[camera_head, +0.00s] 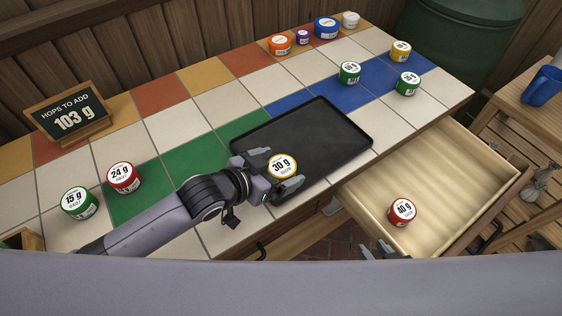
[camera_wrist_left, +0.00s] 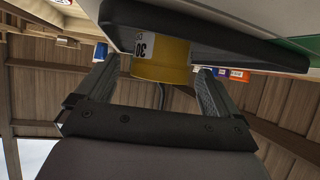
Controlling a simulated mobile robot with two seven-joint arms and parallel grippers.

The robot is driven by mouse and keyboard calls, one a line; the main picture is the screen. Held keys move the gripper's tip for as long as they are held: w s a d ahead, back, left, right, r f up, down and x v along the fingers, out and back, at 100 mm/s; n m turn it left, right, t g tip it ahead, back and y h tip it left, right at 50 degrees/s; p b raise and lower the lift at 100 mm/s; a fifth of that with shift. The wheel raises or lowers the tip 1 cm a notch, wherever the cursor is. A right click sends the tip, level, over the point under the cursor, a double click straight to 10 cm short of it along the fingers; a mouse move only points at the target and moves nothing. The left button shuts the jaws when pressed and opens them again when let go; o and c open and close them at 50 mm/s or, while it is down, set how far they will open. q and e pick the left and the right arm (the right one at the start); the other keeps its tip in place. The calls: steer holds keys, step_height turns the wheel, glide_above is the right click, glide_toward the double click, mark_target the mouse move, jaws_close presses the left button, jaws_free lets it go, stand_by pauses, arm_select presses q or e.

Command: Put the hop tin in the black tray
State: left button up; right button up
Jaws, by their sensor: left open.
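A yellow tin marked 30 g (camera_head: 282,166) is at the front part of the black tray (camera_head: 325,125). My left gripper (camera_head: 275,170) is open, with one finger on each side of this tin. In the left wrist view the yellow tin (camera_wrist_left: 160,67) shows between the spread fingers (camera_wrist_left: 157,95), with gaps beside it, against the tray (camera_wrist_left: 235,52). The tin looks upright and seems to rest on the tray. My right gripper (camera_head: 378,250) shows only in part, low at the drawer's front; its opening is unclear.
A green 15 g tin (camera_head: 80,203) and a red 24 g tin (camera_head: 124,177) stand at left. A red 40 g tin (camera_head: 402,211) is in the open drawer (camera_head: 440,170). Several tins stand at the back and right. The tray's middle is clear.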

arm_select(q)
steer(key=p+v, duration=0.4)
steer(key=v, duration=0.1)
steer(key=shift+d+r, duration=0.1)
steer(key=shift+r, duration=0.15)
steer(key=v, duration=0.3)
steer(key=shift+s+a+f, duration=0.1)
steer(key=shift+s+a, duration=0.2)
steer(key=shift+a, duration=0.05)
steer(key=shift+v, duration=0.95)
steer(key=shift+d, duration=0.1)
